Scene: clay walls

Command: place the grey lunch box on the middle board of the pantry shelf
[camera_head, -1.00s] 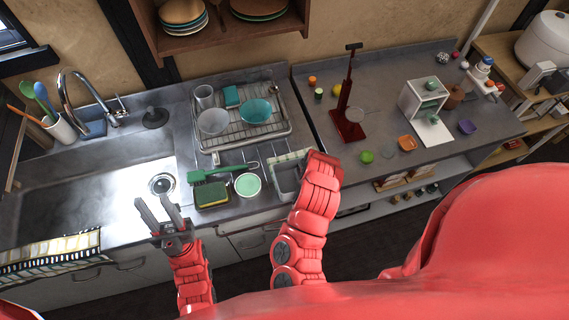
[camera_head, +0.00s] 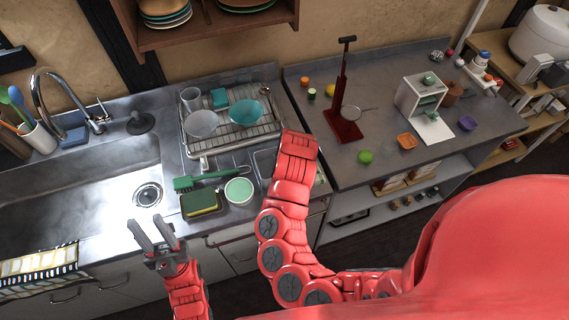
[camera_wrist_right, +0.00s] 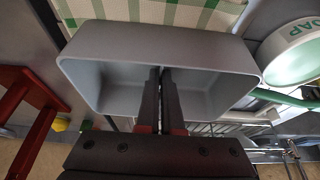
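The grey lunch box (camera_wrist_right: 215,90) fills the middle of the right wrist view, its open side facing the camera. My right gripper (camera_wrist_right: 161,72) reaches into it, its fingers close together at a thin part near the middle. In the head view only a corner of the lunch box (camera_head: 264,162) shows beside my right arm, which hides the right fingertips. My left gripper (camera_head: 151,233) is open and empty in front of the sink. A wooden shelf unit (camera_head: 546,92) stands at the far right; I cannot tell if it is the pantry shelf.
A red stand (camera_head: 345,128), a white box-like stand (camera_head: 420,97) and small items occupy the right counter. A checked cloth (camera_wrist_right: 190,13) lies beyond the lunch box.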

